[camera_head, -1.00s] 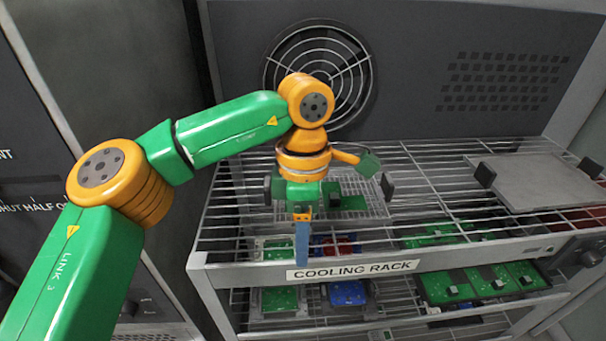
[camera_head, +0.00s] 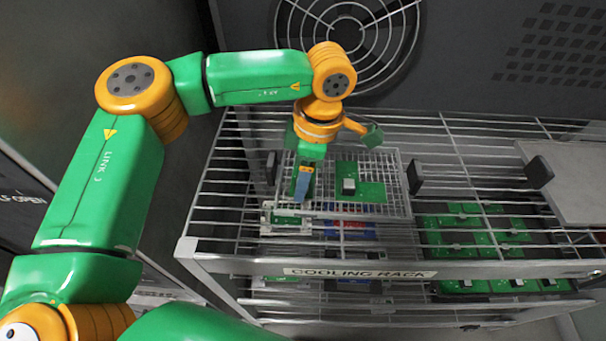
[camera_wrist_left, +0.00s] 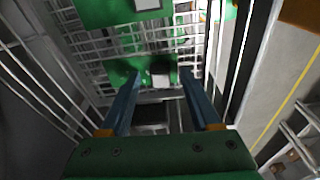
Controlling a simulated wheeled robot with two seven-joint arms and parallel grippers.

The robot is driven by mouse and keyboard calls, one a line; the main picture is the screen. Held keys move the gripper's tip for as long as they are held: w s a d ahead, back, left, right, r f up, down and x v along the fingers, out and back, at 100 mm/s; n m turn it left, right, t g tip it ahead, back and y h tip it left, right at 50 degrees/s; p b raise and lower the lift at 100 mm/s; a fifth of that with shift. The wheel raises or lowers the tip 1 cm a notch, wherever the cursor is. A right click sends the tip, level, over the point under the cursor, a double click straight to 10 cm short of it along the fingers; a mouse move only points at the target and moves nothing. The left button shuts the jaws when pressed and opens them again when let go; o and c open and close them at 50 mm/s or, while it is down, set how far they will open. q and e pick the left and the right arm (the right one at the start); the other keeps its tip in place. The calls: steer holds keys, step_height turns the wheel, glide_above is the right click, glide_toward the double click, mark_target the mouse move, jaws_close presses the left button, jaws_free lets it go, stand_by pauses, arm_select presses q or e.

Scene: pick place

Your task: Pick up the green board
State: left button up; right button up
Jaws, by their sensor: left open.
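A wire basket (camera_head: 398,205) sits on top of the rack. In it lies a green board (camera_head: 372,190) with a pale square chip. A second green board (camera_head: 294,184) lies to its left, mostly hidden behind my left gripper (camera_head: 302,190) in the head view. My left gripper is open and points down over the basket. In the left wrist view, the blue fingers of my left gripper (camera_wrist_left: 160,82) stand apart, with a green board (camera_wrist_left: 125,68) with a pale chip showing between and beyond their tips. Another green board (camera_wrist_left: 105,12) is farther up. I cannot tell whether the fingers touch a board.
The cooling rack (camera_head: 460,268) has metal bars. Trays of green boards (camera_head: 480,238) lie on lower levels at right, and a blue board (camera_head: 348,229) below the basket. A grey plate (camera_head: 570,185) lies at right. A fan grille (camera_head: 350,45) is on the back wall.

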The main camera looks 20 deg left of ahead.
arm_select(q)
jaws_close()
